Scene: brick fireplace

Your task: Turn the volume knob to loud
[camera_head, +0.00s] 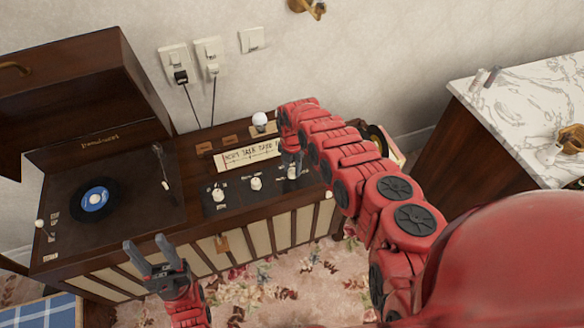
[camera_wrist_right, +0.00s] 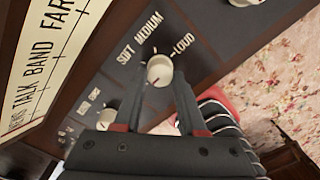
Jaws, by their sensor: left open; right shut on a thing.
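The volume knob (camera_wrist_right: 160,67) is a small cream knob with a reddish mark at its lower left in the right wrist view. The printed words SOFT, MEDIUM and LOUD curve around its far side. In the head view the knob (camera_head: 292,173) is the rightmost on the radio's dark panel (camera_head: 236,194). My right gripper (camera_head: 291,160) reaches down onto it. In the wrist view its two fingers (camera_wrist_right: 159,79) are shut on the knob, one on each side. My left gripper (camera_head: 149,254) is open and empty in front of the cabinet, at lower left.
More cream knobs (camera_head: 256,183) sit to the left on the panel. A turntable with a record (camera_head: 95,199) and a raised lid (camera_head: 80,95) is at left. A marble-topped cabinet (camera_head: 530,105) stands at right. Patterned carpet (camera_head: 265,290) lies in front.

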